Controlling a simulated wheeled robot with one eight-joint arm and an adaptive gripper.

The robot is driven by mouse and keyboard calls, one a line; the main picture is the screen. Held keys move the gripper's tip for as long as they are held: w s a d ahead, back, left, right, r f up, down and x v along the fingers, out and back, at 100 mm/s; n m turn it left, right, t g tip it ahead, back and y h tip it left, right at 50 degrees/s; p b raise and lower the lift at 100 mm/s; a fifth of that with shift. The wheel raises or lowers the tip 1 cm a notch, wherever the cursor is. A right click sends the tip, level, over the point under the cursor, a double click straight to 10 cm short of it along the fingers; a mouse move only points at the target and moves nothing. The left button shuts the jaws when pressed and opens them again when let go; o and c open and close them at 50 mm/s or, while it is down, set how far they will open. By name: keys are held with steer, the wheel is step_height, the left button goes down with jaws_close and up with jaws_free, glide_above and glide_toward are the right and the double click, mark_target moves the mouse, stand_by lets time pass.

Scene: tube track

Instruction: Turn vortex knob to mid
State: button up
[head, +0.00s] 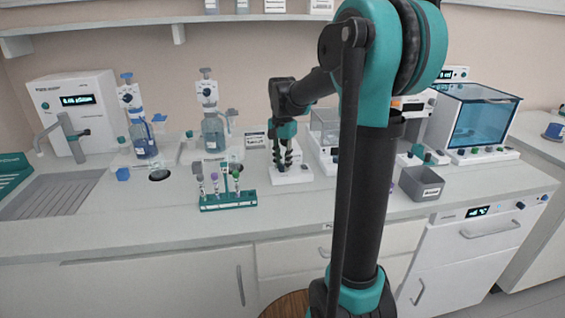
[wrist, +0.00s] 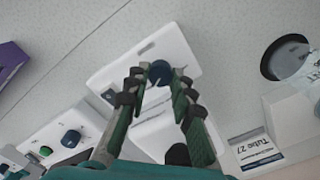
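The vortex mixer is a white base (head: 291,176) on the bench in the head view, below my gripper (head: 284,152). In the wrist view, its white body (wrist: 112,72) carries a round dark blue knob (wrist: 159,72). My gripper (wrist: 159,75) points at this knob, with one fingertip on each side of it. The fingers are parted with only narrow gaps beside the knob; I see no clear contact. The knob's pointer setting cannot be made out. In the head view my gripper hides the knob.
A green rack (head: 228,201) with several tubes stands left of the mixer. A grey bin (head: 421,184) stands to the right. Bottles on stands are behind left. In the wrist view, another device with green and blue knobs (wrist: 71,138) and a "Tube 27" label (wrist: 256,152) are nearby.

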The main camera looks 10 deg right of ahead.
jaws_close()
steer(key=shift+n, duration=0.3)
steer(key=n, duration=1.1)
steer(key=shift+a, duration=0.1)
stand_by(0.4)
steer(key=o, duration=0.7)
jaws_free()
